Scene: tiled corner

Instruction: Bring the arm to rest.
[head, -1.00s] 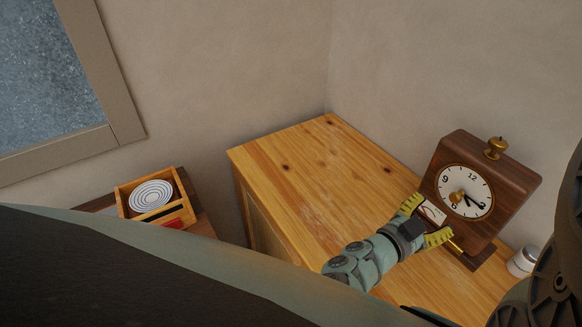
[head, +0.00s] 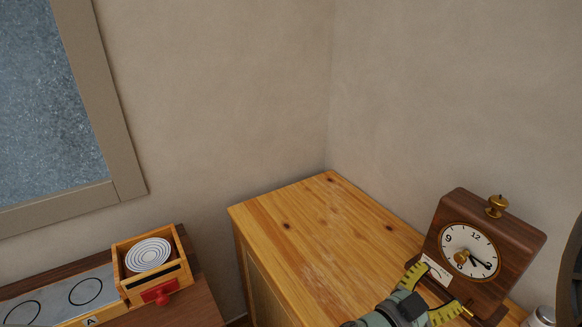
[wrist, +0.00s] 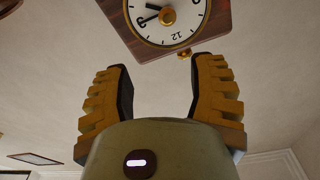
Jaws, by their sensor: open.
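My gripper (head: 434,295) is at the lower right of the head view, in front of a brown wooden clock (head: 489,225) that stands on the wooden cabinet. Its yellow fingers are spread, with a small white card or dial of the clock showing near them. In the wrist view my gripper (wrist: 160,95) is open, with nothing between its fingers. The clock (wrist: 205,28) shows upside down there, beyond the fingertips. In the head view the gripper overlaps the clock's lower part; I cannot tell whether they touch.
The wooden cabinet (head: 320,225) has a clear top left of the clock. A white jar (head: 541,316) is at the lower right. A lower brown table at left bears a wooden box (head: 175,279) with a red knob and a metal plate (head: 70,296) with circles. Walls meet behind.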

